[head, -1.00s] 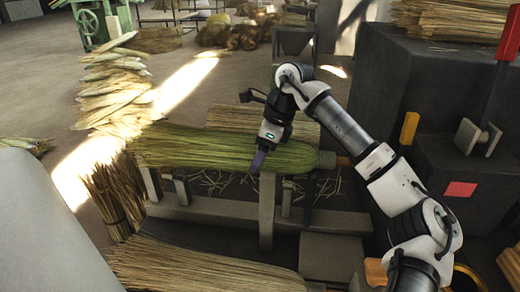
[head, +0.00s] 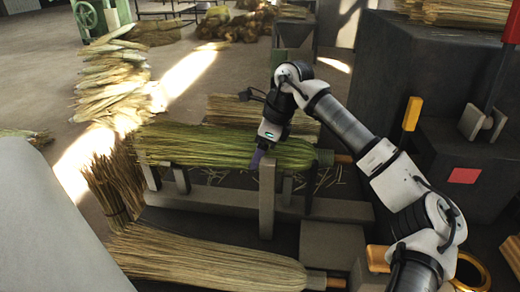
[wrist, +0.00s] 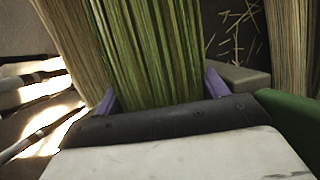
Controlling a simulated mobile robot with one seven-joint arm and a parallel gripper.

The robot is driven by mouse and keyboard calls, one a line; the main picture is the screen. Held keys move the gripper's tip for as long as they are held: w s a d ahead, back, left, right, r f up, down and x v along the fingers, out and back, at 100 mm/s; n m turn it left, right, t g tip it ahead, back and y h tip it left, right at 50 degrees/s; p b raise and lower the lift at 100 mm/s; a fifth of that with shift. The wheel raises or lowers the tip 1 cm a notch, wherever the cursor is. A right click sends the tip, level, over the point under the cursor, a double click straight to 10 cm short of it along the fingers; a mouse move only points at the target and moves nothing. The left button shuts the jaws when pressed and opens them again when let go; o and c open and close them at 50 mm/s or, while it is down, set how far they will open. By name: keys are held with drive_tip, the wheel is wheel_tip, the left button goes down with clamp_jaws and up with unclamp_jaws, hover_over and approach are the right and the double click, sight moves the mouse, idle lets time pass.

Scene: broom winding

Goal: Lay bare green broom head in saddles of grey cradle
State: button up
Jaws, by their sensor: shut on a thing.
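The green broom head (head: 205,145) lies roughly level across the grey cradle (head: 215,200), bristles to the left and its wooden handle stub to the right. My gripper (head: 257,158) is shut on it right of its middle. In the wrist view the purple fingers (wrist: 160,92) sit at either side of the green bristles (wrist: 145,55). The cradle's front post (head: 267,200) stands before the broom, and a dark post (head: 312,180) overlaps its neck. Shorter posts (head: 182,180) stand at the left. I cannot tell whether the broom touches the saddle bottoms.
A finished-looking tan broom (head: 210,262) lies in front of the cradle. A tan straw bundle (head: 225,108) lies behind. A dark machine with a yellow lever (head: 412,113) and a red handle (head: 510,25) stands at the right, near a gold ring (head: 470,270).

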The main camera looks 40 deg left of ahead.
drive_tip(key=o, duration=1.4)
drive_tip(key=v, duration=1.4)
